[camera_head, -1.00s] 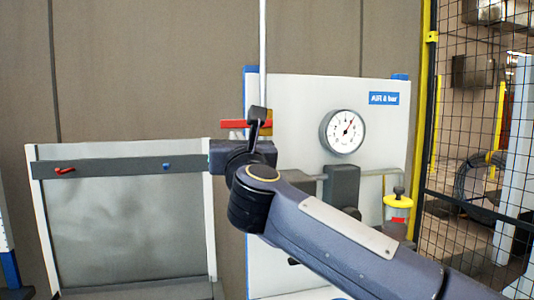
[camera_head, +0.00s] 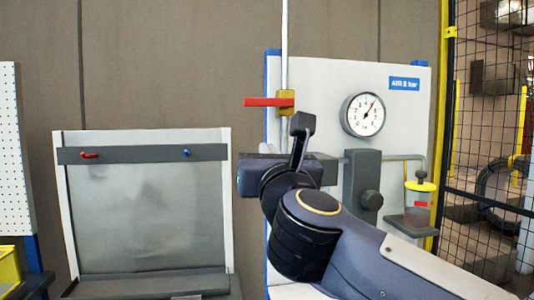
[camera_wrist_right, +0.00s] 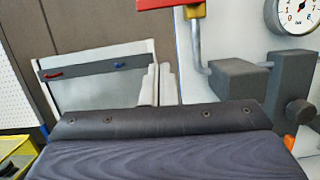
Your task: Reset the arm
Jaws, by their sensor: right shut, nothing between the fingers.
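My right arm comes in from the lower right in the head view. My right gripper (camera_head: 302,125) is at its end, small and dark, in front of the white air panel (camera_head: 335,88). It is shut and empty. It appears just below and right of the red lever (camera_head: 268,102) on the yellow valve (camera_head: 286,101); I cannot tell how far in front it is. In the right wrist view a large dark grey body with bolts (camera_wrist_right: 160,122) fills the bottom, and the fingertips cannot be made out. My left gripper is not in view.
A round gauge (camera_head: 363,114) and grey fittings (camera_head: 362,178) sit on the panel. A grey-backed frame (camera_head: 140,154) with red and blue knobs stands left. A yellow bin (camera_head: 8,268) is at the lower left. A mesh fence (camera_head: 480,120) is at the right.

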